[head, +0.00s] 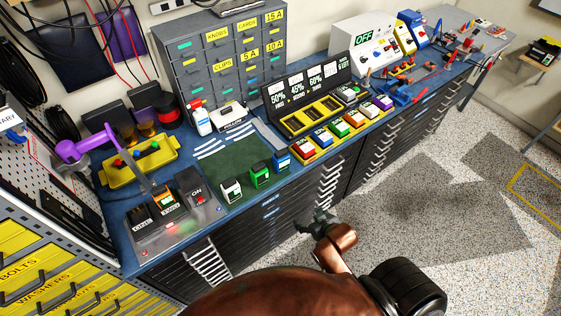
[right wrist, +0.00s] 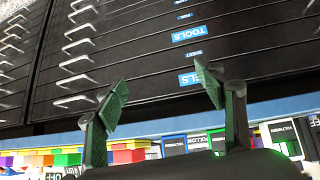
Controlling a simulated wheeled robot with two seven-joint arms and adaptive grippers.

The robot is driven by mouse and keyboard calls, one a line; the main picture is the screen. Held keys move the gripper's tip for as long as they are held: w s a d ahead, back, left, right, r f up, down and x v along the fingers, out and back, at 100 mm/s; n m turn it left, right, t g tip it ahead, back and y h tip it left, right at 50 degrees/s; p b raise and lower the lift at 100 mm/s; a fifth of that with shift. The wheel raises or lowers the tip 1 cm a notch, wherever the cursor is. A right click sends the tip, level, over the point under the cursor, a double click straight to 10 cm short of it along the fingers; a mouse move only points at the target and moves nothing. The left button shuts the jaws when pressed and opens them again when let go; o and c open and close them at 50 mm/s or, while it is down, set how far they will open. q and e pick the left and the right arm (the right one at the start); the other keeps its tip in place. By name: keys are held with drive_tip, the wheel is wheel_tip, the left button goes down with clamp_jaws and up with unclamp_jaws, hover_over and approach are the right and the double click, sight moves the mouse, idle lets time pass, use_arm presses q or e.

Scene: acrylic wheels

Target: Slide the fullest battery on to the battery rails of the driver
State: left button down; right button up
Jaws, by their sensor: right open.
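Three block batteries stand near the bench's front edge at the green mat: a white-and-black one (head: 232,190), a green one (head: 261,174) and a blue one (head: 282,160). I cannot read their charge levels. A purple tool with a long handle (head: 85,149) is at the left, above a yellow unit (head: 140,162); I cannot tell whether it is the driver, and no battery rails are clear. My right gripper (head: 318,222) is open and empty in front of the bench drawers; its spread fingers also show in the right wrist view (right wrist: 165,100). My left gripper is not in view.
A display reading 50%, 45% and 60% (head: 300,88) stands behind several coloured blocks (head: 340,130). A grey drawer cabinet (head: 215,65) backs the blue bench. A switch box (head: 170,215) sits at the front left. Open floor (head: 400,235) lies right of my arm.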

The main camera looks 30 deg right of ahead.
sight(284, 162)
drive_tip(key=w+r+t, duration=0.3)
drive_tip(key=w, duration=0.2)
drive_tip(key=w+d+r+t, duration=0.1)
drive_tip(key=w+r+t, duration=0.2)
drive_tip(key=w+r, duration=0.1)
drive_tip(key=w+r+t+y, duration=0.1)
drive_tip(key=w+r+t, duration=0.2)
drive_tip(key=w, duration=0.4)
drive_tip(key=shift+d+r+t, duration=0.3)
drive_tip(key=shift+d+r, duration=0.05)
drive_tip(key=shift+r, duration=0.2)
drive_tip(key=shift+w+r, duration=0.1)
drive_tip(key=shift+w, duration=0.2)
drive_tip(key=w, duration=0.7)
drive_tip(key=shift+f, duration=0.3)
drive_tip(key=shift+s, duration=0.1)
drive_tip(key=c, duration=1.6)
drive_tip(key=shift+r, duration=0.1)
drive_tip(key=shift+c, duration=0.4)
drive_tip(key=shift+r, duration=0.1)
